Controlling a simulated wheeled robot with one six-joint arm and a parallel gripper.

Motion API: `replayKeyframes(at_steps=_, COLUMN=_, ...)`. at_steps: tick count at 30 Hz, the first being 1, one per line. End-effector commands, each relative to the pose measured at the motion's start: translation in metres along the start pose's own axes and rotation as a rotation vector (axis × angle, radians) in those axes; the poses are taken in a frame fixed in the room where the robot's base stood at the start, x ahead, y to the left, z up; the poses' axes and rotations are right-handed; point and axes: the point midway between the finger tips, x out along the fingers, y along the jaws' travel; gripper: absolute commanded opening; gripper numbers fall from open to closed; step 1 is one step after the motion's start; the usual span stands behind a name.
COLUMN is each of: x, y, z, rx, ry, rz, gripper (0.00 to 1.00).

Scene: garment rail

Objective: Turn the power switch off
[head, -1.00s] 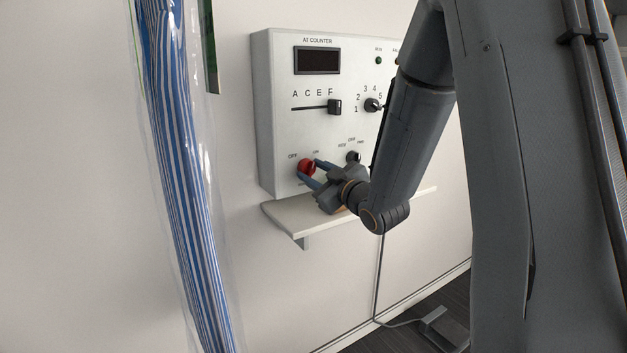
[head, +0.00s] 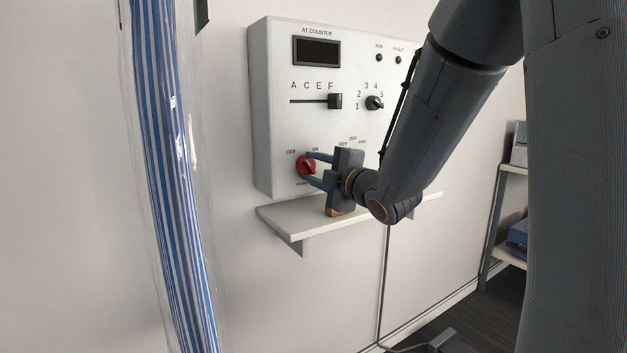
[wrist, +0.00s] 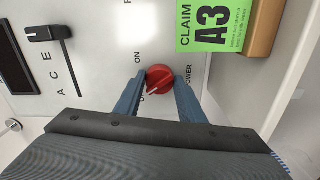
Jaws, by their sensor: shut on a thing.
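The power switch is a round red knob (head: 306,165) low on the left of a white wall panel (head: 265,110). OFF is printed at its upper left and ON at its upper right. My gripper (head: 306,169) has its two blue fingers at the knob, one above and one below. In the wrist view the fingers (wrist: 157,88) are closed on either side of the red knob (wrist: 161,77). A white mark on the knob points toward the OFF label there, which a finger partly covers.
The panel also carries a dark display (head: 317,51), a slider (head: 335,101), a rotary selector (head: 374,103) and dim lamps. A narrow shelf (head: 285,219) juts out below. A striped garment in clear plastic (head: 175,150) hangs at left. The wrist view shows a green A3 claim tag (wrist: 211,25).

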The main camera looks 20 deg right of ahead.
Motion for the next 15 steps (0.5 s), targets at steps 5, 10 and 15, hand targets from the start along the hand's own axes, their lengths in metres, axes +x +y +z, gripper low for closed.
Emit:
replayKeyframes(at_steps=5, x=0.0005, y=-0.0018, z=0.0007, rx=-0.097, ry=0.0, rz=0.0, gripper=0.14)
replayKeyframes(at_steps=10, x=0.0003, y=-0.0009, z=0.0004, rx=-0.156, ry=-0.001, rz=-0.001, gripper=0.14)
replayKeyframes(at_steps=15, x=0.0001, y=-0.0003, z=0.0003, rx=-0.182, ry=-0.001, rz=-0.001, gripper=0.14)
